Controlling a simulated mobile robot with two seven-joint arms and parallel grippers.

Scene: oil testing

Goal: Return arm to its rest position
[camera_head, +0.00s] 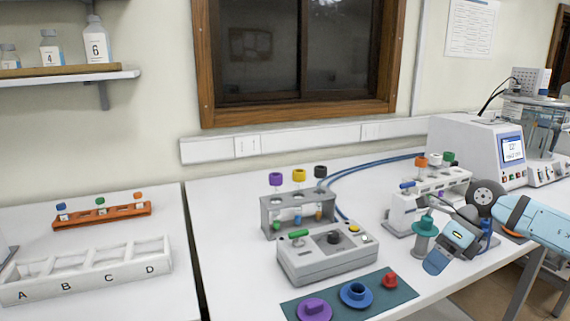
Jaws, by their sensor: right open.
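My right arm (535,220) comes in from the right, pale blue and grey, over the right part of the table. My right gripper (447,240) is open beside a teal stepped piece (425,230) in front of the white tube rack (446,183). The gripper overlaps the teal piece's right side in the picture; I cannot tell whether they touch. No held object shows in it. My left gripper is not in view.
A grey device (325,264) with a green-capped tube and a grey rack (288,214) of capped tubes stand mid-table. A dark green mat (383,296) holds purple, blue and red pieces. A white machine (470,145) stands behind my arm. A lettered tray (90,271) is left.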

